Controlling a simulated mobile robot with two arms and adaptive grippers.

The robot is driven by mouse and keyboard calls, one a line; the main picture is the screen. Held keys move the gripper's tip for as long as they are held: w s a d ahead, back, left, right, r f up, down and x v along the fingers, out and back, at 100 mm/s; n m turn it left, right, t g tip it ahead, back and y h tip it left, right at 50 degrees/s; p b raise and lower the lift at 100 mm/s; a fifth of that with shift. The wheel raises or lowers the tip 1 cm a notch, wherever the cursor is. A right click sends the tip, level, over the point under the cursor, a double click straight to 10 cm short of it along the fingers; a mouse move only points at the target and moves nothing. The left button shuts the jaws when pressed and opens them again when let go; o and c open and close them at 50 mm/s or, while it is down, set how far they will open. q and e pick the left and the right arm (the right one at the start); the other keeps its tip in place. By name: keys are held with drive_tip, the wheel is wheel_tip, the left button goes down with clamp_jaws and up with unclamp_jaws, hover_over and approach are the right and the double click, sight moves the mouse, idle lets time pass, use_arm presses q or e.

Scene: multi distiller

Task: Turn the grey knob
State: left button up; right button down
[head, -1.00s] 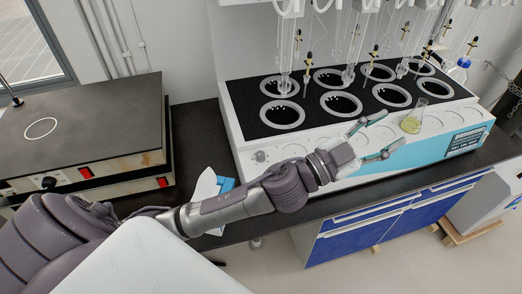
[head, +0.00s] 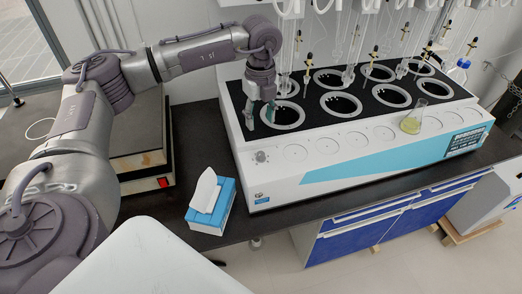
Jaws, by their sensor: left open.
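The small grey knob (head: 261,156) is on the left end of the white front panel of the multi distiller (head: 350,160). It is in plain view with nothing on it. My left gripper (head: 259,118) points down over the front-left corner of the distiller's black top, by the nearest left heating well (head: 283,114). It is open and empty, above the knob in the picture and apart from it. My right gripper is not in view.
A flask with yellowish liquid (head: 413,119) stands on the front ledge. Glassware hangs over the several wells. A blue tissue box (head: 212,206) stands on the dark bench left of the distiller. A hot plate (head: 140,140) stands further left.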

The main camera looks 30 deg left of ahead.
sight(261, 153)
use_arm(q)
wheel_tip(261, 153, down, 13)
drive_tip(key=p, duration=0.3)
drive_tip(key=shift+d+p, duration=0.1)
drive_tip(key=shift+p, duration=0.2)
clamp_jaws()
